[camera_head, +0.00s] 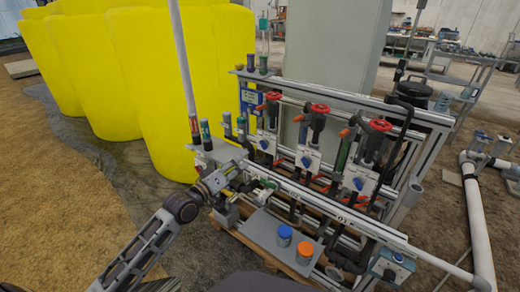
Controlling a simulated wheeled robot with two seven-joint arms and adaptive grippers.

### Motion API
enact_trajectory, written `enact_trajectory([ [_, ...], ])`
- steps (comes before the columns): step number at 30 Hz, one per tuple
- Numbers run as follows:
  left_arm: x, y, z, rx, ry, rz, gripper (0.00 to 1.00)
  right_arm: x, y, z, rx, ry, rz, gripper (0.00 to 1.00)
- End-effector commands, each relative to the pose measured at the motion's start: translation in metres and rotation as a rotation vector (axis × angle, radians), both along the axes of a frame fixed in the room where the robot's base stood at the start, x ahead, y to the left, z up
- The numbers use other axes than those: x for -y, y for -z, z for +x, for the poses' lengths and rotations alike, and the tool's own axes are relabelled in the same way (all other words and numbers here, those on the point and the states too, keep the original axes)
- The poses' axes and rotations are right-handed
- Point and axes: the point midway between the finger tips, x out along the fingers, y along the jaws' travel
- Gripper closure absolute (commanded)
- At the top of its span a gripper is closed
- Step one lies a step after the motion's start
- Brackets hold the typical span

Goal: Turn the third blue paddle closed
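The skid carries a row of three white boxes, each with a blue paddle on its front. The first blue paddle (264,144) is at the left, the second blue paddle (306,161) is in the middle, and the third blue paddle (358,183) is at the right. The third paddle is too small for me to tell its exact angle. My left gripper (236,186) is at the skid's left end, below and left of the paddles and well apart from the third one. Its fingers blend into the fittings behind, so their opening is unclear. My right gripper is out of view.
Red handwheels (320,108) and black pipes stand above the boxes. A grey shelf (270,238) in front holds a blue-lidded jar (284,236) and an orange-lidded jar (305,252). A blue-and-white box (391,267) sits at lower right. Yellow tanks (180,80) stand behind left.

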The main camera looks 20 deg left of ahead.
Motion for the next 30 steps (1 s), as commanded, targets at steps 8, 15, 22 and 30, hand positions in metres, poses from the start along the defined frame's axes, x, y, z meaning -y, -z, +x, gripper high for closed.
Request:
enact_trajectory([
  [8, 0.005, 0.001, 0.014, 0.000, 0.001, -0.001, 0.68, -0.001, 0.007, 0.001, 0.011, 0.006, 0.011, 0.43],
  [15, 0.011, 0.000, 0.028, 0.001, 0.000, -0.001, 0.68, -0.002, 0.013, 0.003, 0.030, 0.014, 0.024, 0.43],
  [22, 0.016, 0.000, 0.043, 0.001, 0.000, -0.001, 0.68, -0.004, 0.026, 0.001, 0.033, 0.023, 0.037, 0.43],
  [30, 0.022, 0.001, 0.060, 0.000, 0.000, -0.001, 0.68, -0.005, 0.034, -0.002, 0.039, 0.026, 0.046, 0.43],
])
